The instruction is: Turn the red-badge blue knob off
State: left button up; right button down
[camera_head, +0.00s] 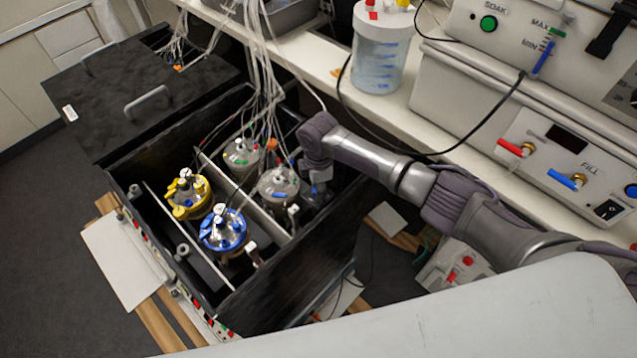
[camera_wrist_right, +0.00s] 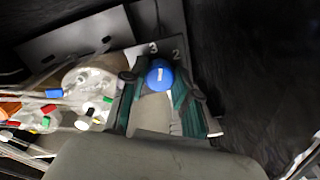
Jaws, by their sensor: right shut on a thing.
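A round blue knob (camera_wrist_right: 159,75) with a white mark on top shows between the two dark green fingers of my right gripper (camera_wrist_right: 157,90) in the right wrist view. The gripper is shut on it. The numbers 3 and 2 stand on a grey plate (camera_wrist_right: 165,50) beyond it. No red badge can be made out at this knob. In the head view my right gripper (camera_head: 318,178) reaches down inside the black box, at its right end beside the vessels; the knob is hidden there. My left gripper is not in view.
The black box (camera_head: 290,265) holds several capped vessels, including a yellow-ringed one (camera_head: 188,194) and a blue-ringed one (camera_head: 224,231). Tubes (camera_head: 262,70) hang down into it. A panel (camera_head: 560,165) with red and blue valves stands at the right. A clear container (camera_head: 380,60) stands on the bench.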

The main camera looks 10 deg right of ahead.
jog(key=m+p, duration=0.2)
jog(key=m, duration=0.1)
jog(key=shift+r+m, duration=0.15)
jog(key=shift+m, duration=0.25)
jog(key=m+p, duration=0.2)
jog(key=m, duration=0.1)
jog(key=shift+m, duration=0.3)
jog(key=m+p, duration=0.1)
jog(key=m, duration=0.2)
jog(key=shift+s+m+p, duration=0.1)
jog(key=shift+m+p, duration=0.2)
jog(key=m+p, duration=0.1)
jog(key=m, duration=0.3)
jog(key=m+p, duration=0.1)
jog(key=m, duration=0.3)
jog(key=shift+a, duration=0.1)
jog(key=m+p, duration=0.1)
jog(key=m, duration=0.3)
jog(key=shift+m, duration=0.3)
jog(key=m, duration=0.4)
jog(key=shift+m, duration=2.2)
